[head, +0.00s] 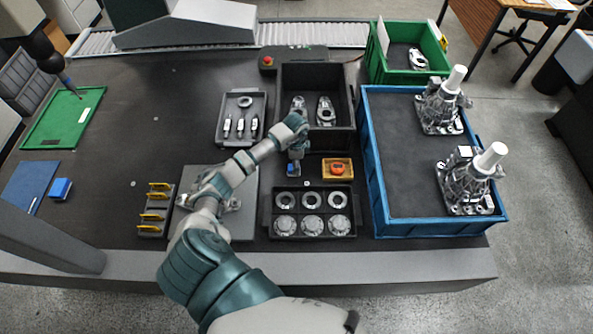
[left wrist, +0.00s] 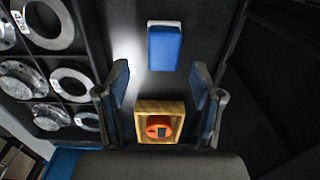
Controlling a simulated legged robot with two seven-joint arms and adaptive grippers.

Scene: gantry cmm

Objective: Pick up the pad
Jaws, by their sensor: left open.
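A small blue pad with a white edge (left wrist: 164,47) lies on the dark surface in the left wrist view, just beyond my fingertips. In the head view the blue pad (head: 293,170) shows below my left gripper (head: 297,156), partly hidden by it. In the left wrist view my left gripper (left wrist: 160,75) is open, its two fingers apart with nothing between the tips. I cannot tell the exact height of the fingertips above the pad. My right gripper is in neither view.
A yellow box (head: 326,177) with an orange round part (head: 338,169) stands close to the pad. A black tray of rings (head: 268,218), a dark bin (head: 342,84) and a blue crate (head: 376,190) surround it. Another blue block (head: 60,188) lies far left.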

